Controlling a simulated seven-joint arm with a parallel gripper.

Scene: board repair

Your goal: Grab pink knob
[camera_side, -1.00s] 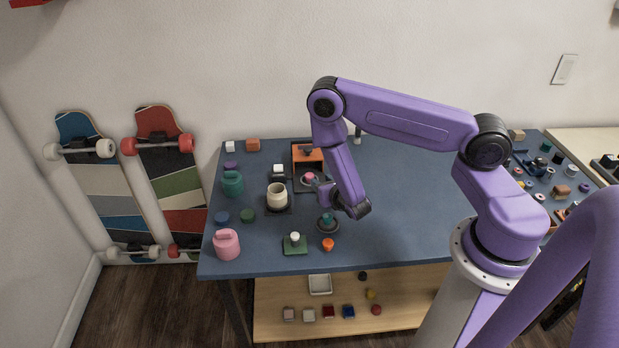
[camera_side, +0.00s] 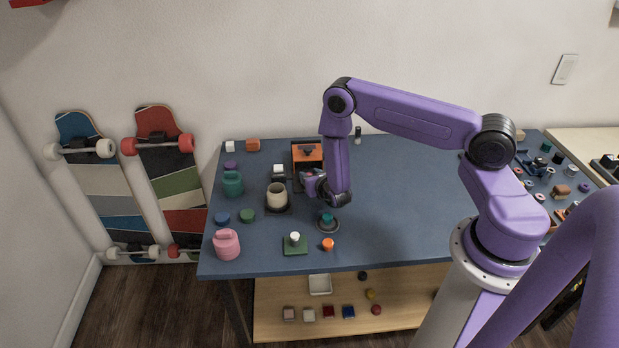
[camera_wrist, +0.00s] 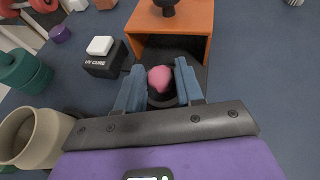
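The pink knob (camera_wrist: 160,79) sits on a dark round base in front of the orange box (camera_wrist: 178,22). In the wrist view my gripper (camera_wrist: 158,80) is open, with one blue finger on each side of the knob and a gap showing on both sides. In the side view my gripper (camera_side: 309,182) is low at the orange box (camera_side: 308,152), and the arm mostly hides the knob.
A black UV CURE block with a white button (camera_wrist: 100,46) stands left of the knob. A cream cup (camera_side: 277,196) stands on a dark base nearby. A teal knob (camera_side: 327,219) and a green block with a white knob (camera_side: 295,242) are nearer the front. The table's middle right is clear.

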